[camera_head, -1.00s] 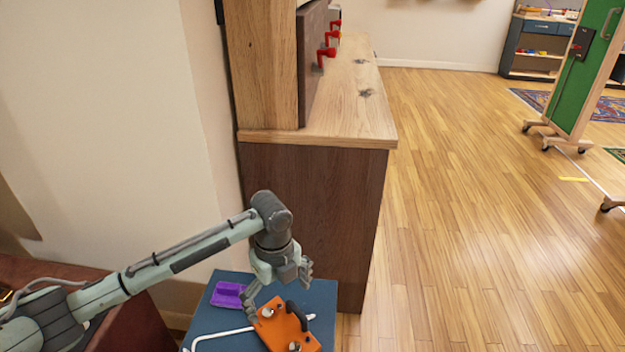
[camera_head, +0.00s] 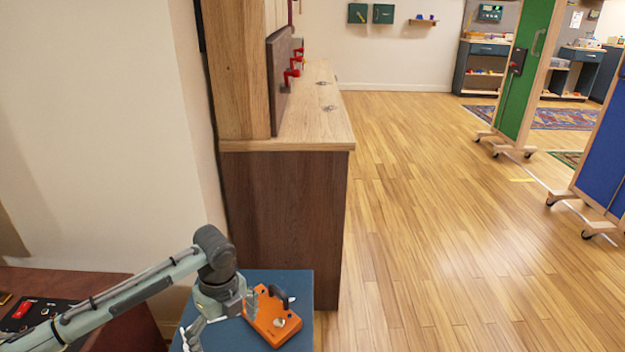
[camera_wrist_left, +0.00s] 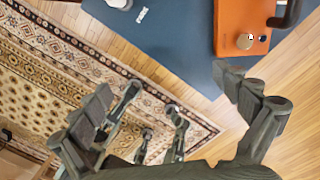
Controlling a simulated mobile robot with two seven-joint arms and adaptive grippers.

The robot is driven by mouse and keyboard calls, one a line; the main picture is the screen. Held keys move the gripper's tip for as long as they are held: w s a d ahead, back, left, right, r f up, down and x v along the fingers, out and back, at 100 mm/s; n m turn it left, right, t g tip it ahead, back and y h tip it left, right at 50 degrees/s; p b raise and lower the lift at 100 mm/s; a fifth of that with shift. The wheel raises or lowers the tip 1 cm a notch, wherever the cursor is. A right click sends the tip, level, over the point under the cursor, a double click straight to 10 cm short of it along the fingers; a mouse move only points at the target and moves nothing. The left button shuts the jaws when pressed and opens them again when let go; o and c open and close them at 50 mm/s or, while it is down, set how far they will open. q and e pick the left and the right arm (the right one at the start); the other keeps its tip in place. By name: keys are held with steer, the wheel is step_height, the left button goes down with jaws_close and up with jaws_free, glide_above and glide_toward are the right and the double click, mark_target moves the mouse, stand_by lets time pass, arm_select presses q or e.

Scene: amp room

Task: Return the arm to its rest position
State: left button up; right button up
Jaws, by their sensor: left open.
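My left arm comes in from the lower left in the head view. Its gripper (camera_head: 222,318) is open and empty, with the fingers spread, just left of an orange box with a dark handle (camera_head: 274,318). The box sits on a small blue-topped stand (camera_head: 298,280). In the left wrist view the open fingers (camera_wrist_left: 168,88) have nothing between them. The orange box (camera_wrist_left: 240,25) lies beyond the right finger, apart from it, on the blue top (camera_wrist_left: 175,40). My right gripper is not in view.
A wooden cabinet (camera_head: 283,230) with a light top and red handles (camera_head: 293,72) stands behind the stand. A dark red unit with a red switch (camera_head: 24,309) is at lower left. A patterned rug (camera_wrist_left: 50,75) shows below. The wooden floor (camera_head: 430,220) to the right is clear.

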arm_select(q)
steer(key=s+a+f+n+t, duration=0.2)
steer(key=s+a+f+n, duration=0.4)
steer(key=a+f+n, duration=0.45)
steer(key=s+a+r+n+t+y, duration=0.15)
steer(key=s+a+n+y, duration=0.25)
steer(key=s+a+n, duration=0.9)
steer(key=d+f+h, duration=0.3)
steer(key=d+f, duration=0.1)
steer(key=d, duration=0.8)
steer(key=shift+d+f+n, duration=0.25)
steer(key=shift+f+n, duration=0.15)
steer(key=shift+n, duration=0.05)
